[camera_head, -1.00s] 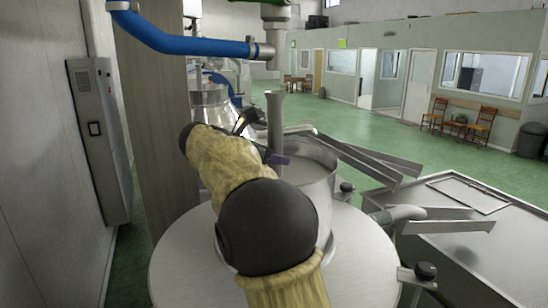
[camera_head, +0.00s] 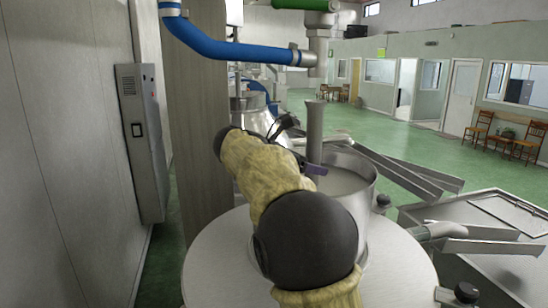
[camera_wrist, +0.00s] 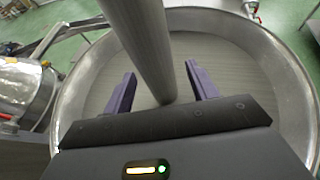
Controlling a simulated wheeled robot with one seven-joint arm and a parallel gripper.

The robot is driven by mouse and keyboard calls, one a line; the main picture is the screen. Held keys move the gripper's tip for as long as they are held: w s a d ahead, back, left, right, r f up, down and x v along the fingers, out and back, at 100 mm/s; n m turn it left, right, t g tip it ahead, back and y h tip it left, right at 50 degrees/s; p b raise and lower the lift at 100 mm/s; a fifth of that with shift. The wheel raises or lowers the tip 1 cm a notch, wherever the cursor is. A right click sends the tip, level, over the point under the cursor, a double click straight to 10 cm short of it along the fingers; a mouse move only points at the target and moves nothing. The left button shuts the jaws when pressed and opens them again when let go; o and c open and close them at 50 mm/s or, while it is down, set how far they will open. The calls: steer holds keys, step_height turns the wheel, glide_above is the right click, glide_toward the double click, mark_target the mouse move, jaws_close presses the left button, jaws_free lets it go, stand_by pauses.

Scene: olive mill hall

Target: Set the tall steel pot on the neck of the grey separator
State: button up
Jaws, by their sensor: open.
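A wide, open steel vessel (camera_head: 357,205) stands upright on a pale grey round top (camera_head: 215,265). A tall, slender steel cylinder (camera_head: 315,130) rises from inside it. I cannot tell for certain which of these is the pot and which belongs to the separator. My gripper (camera_head: 314,170) is above the vessel's near-left part, close to the cylinder. In the wrist view, my gripper (camera_wrist: 160,88) is open, its purple fingers apart on either side of the cylinder (camera_wrist: 148,50), with gaps showing. The vessel's rim (camera_wrist: 285,65) curves around them. My arm hides part of the vessel and round top.
A blue pipe (camera_head: 235,50) and a downward steel outlet (camera_head: 318,55) hang overhead. Steel chutes (camera_head: 400,170) and a flat-topped tank (camera_head: 480,225) are at right. A wall cabinet (camera_head: 145,140) is at left. Green floor (camera_head: 385,120) lies open behind.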

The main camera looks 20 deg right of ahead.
steer(key=b+v, duration=0.2)
steer(key=v, duration=1.4)
steer(key=shift+s, duration=0.15)
